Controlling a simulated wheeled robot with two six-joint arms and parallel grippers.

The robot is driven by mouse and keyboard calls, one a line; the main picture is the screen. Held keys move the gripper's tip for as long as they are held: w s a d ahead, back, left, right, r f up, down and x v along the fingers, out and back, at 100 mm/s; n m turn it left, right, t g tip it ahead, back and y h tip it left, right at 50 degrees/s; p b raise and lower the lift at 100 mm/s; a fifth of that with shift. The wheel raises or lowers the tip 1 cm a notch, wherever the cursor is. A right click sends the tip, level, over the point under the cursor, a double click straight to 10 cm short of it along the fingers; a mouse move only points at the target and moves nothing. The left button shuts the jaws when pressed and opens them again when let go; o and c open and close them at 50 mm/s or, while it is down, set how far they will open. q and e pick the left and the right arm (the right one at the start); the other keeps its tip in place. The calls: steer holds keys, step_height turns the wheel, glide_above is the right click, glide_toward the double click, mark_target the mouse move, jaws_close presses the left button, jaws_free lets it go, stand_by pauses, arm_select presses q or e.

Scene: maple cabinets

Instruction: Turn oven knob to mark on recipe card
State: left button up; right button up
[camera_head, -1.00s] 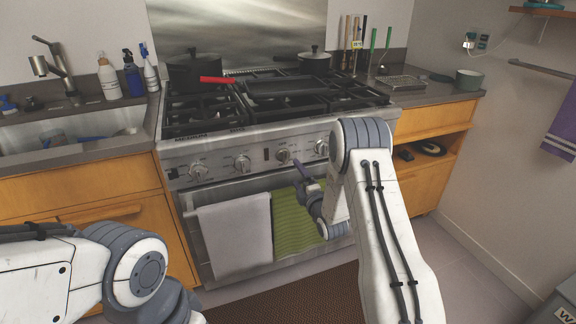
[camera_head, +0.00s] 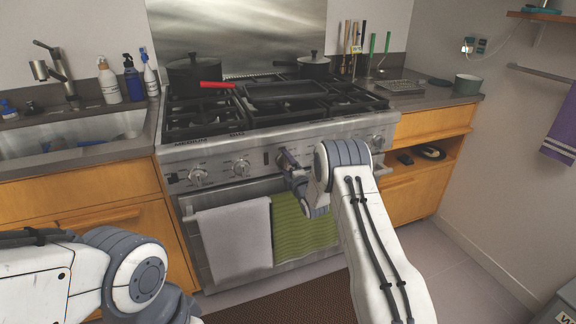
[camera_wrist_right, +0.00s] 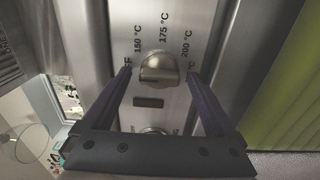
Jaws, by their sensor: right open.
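The steel oven knob (camera_wrist_right: 160,68) is in the right wrist view, on a panel marked 150 °C, 175 °C and 200 °C around it. Its pointer setting is not clear. My right gripper (camera_wrist_right: 160,76) is open, with one dark finger on each side of the knob; I cannot tell whether they touch it. In the head view my right gripper (camera_head: 284,158) is at the front panel of the stove (camera_head: 225,158) and hides this knob. My left arm shows at lower left, but its gripper is out of view. I cannot make out a recipe card.
Other knobs (camera_head: 241,167) line the stove front. A white towel (camera_head: 234,240) and a green towel (camera_head: 303,228) hang below on the oven handle. Pots (camera_head: 314,66) and a red-handled pan (camera_head: 285,90) stand on top. A brown mat (camera_head: 290,300) lies on the floor.

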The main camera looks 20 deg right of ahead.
steer(key=c, duration=1.4)
steer(key=shift+d, duration=0.15)
